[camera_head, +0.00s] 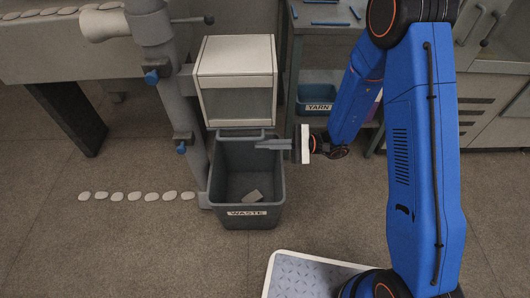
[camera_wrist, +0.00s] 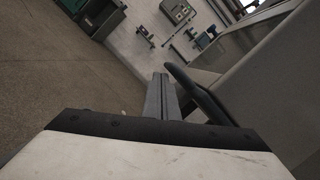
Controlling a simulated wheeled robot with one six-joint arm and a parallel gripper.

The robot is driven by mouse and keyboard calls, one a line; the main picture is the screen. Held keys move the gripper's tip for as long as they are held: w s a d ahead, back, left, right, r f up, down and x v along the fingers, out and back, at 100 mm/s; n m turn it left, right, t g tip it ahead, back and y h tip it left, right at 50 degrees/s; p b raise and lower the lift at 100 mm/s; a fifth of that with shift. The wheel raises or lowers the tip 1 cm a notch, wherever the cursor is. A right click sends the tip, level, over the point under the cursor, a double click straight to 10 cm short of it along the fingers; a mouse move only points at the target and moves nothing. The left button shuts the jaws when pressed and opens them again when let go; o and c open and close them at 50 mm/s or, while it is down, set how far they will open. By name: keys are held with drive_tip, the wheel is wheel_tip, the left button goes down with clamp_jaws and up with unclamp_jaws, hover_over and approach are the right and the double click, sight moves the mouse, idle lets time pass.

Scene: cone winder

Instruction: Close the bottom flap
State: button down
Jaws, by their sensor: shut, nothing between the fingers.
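A cream box (camera_head: 235,88) with a pale front panel stands on the grey machine post, directly above the waste bin. The bottom flap is not clearly distinguishable; I cannot tell its position at the underside of the box. My gripper (camera_head: 260,145) points left, its fingers together and empty, just below the box's lower right corner and over the back right of the bin. In the wrist view my fingers (camera_wrist: 160,92) lie beside a dark curved bar (camera_wrist: 192,92). I cannot tell whether they touch it.
A blue yarn bin (camera_head: 317,100) sits on a shelf at right. Several pale pieces (camera_head: 135,196) lie in a row on the floor at left.

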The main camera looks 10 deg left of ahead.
drive_tip(key=shift+r, duration=0.6)
